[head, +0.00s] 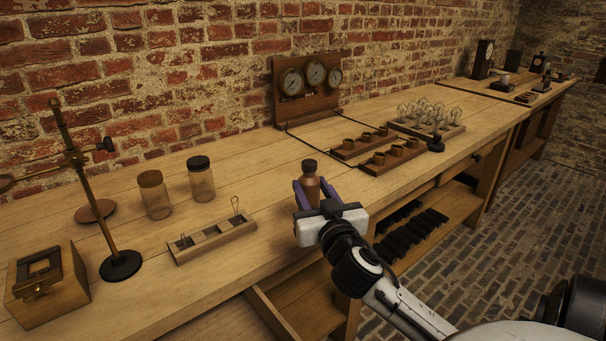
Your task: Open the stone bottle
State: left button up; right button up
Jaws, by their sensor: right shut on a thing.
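A small brown stone bottle (310,186) with a dark cap (309,165) stands upright near the front edge of the wooden bench. The cap sits on its neck. My right gripper (309,190) is shut on the bottle's body, with purple fingers on either side of it. The lower part of the bottle is hidden behind the gripper. My left gripper is not in view.
Left of the bottle are a wooden tray (213,241), two glass jars (201,181) (155,197), a brass stand (120,265) and a wooden box (48,288). A gauge board (308,104) and bulb rack (427,130) stand behind. An open drawer (268,313) juts out in front.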

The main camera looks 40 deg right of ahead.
aim_at(313, 191)
jog(key=v, duration=0.5)
jog(key=shift+s, duration=0.25)
jog(key=shift+s+a+r, duration=0.1)
jog(key=shift+s+a, duration=0.3)
jog(key=shift+s, duration=0.25)
jog(key=o, duration=0.6)
grip_shut()
